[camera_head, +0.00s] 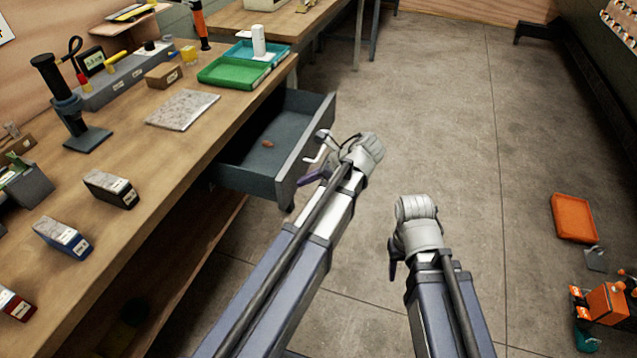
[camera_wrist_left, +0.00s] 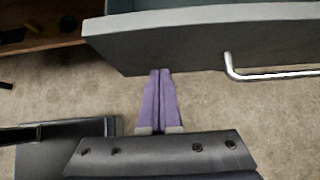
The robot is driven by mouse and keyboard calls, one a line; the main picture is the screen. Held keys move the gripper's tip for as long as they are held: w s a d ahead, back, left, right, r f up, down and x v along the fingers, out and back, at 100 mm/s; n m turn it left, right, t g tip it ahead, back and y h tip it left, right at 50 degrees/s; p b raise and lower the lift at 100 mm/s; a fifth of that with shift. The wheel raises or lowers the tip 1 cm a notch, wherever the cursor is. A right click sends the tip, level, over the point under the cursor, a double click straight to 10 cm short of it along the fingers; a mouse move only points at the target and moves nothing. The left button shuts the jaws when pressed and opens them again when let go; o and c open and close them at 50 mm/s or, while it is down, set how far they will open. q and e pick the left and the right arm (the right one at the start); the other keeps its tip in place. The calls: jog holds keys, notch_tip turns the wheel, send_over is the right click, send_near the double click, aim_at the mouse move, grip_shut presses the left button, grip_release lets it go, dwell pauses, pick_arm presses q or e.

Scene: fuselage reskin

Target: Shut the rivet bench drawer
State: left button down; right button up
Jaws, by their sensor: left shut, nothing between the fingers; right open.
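My left gripper (camera_head: 311,178) is shut and empty, beside the outer face of the drawer front. In the left wrist view its purple fingertips (camera_wrist_left: 160,73) are at the panel's lower edge, left of the handle; contact is unclear. My right gripper (camera_head: 393,264) is open, right of the drawer, partly hidden.
The wooden workbench (camera_head: 160,170) holds a green tray (camera_head: 235,72), a stone plate (camera_head: 182,108), a microscope-like stand (camera_head: 75,115) and several small boxes. An orange bin (camera_head: 574,217) lies on the floor at right. The floor beyond the drawer is clear.

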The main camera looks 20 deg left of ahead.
pick_arm(q)
jog(key=shift+a, duration=0.5)
jog(key=a, duration=1.5)
jog(key=w+a, duration=0.1)
jog(key=a, duration=0.7)
jog(key=shift+a, duration=0.4)
jog(key=shift+a+r, duration=0.1)
